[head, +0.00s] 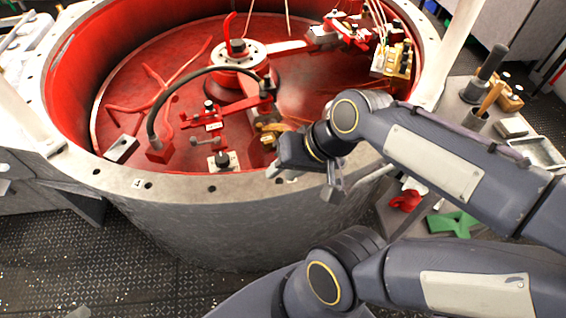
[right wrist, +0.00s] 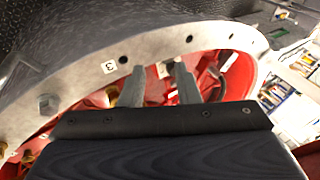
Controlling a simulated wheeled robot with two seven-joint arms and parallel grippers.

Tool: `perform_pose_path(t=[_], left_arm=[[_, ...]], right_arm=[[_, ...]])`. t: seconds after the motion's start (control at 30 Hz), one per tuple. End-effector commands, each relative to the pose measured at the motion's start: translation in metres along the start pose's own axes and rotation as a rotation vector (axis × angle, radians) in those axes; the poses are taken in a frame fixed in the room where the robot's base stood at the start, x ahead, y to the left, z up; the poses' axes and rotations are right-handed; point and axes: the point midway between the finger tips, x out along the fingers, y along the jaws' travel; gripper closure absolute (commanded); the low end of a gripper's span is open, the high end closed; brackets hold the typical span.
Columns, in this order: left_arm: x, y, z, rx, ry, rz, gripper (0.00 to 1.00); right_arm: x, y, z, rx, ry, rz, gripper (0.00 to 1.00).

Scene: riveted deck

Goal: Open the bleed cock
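A brass fitting (head: 268,130), which may be the bleed cock, sits inside the red-lined round housing (head: 130,190), close to the near rim. My right gripper partly covers the area beside it, and I cannot make out its handle position. A brass part (right wrist: 104,97) also shows in the right wrist view, left of the fingers. My right gripper (head: 306,178) is over the near rim, just nearer than the fitting and apart from it. In the right wrist view its two grey fingers (right wrist: 161,76) stand apart with nothing between them. My left gripper is not in view.
A curved black hose (head: 165,100) and red brackets (head: 205,122) stand left of the brass fitting. A central hub (head: 238,55) and a brass block (head: 393,58) are farther back. A side bench (head: 470,110) with tools stands right. A green piece (head: 453,222) lies below.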

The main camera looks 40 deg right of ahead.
Motion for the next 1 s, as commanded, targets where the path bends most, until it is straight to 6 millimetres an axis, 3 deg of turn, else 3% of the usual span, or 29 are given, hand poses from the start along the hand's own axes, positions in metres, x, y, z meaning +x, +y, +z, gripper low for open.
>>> perform_pose_path(t=[0.03, 0.2, 0.4, 0.5, 0.7, 0.87, 1.0], left_arm=[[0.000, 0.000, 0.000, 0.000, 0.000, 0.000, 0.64], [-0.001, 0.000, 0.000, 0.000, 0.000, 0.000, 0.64], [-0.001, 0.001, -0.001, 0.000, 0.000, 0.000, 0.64], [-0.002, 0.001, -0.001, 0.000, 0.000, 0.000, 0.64], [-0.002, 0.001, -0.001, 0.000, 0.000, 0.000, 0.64], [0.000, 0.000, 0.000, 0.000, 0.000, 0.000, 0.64], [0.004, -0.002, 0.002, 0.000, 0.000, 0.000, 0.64]], right_arm=[[0.002, -0.001, -0.003, 0.005, -0.011, -0.003, 0.78], [0.028, -0.001, -0.032, 0.070, -0.091, 0.023, 1.00], [0.086, 0.005, -0.084, 0.133, -0.106, 0.241, 1.00], [0.104, 0.004, -0.110, 0.125, -0.037, 0.366, 1.00], [0.110, -0.005, -0.149, 0.089, 0.121, 0.510, 1.00], [0.112, -0.005, -0.158, 0.082, 0.163, 0.537, 1.00], [0.128, 0.005, -0.160, 0.086, 0.161, 0.539, 1.00]])
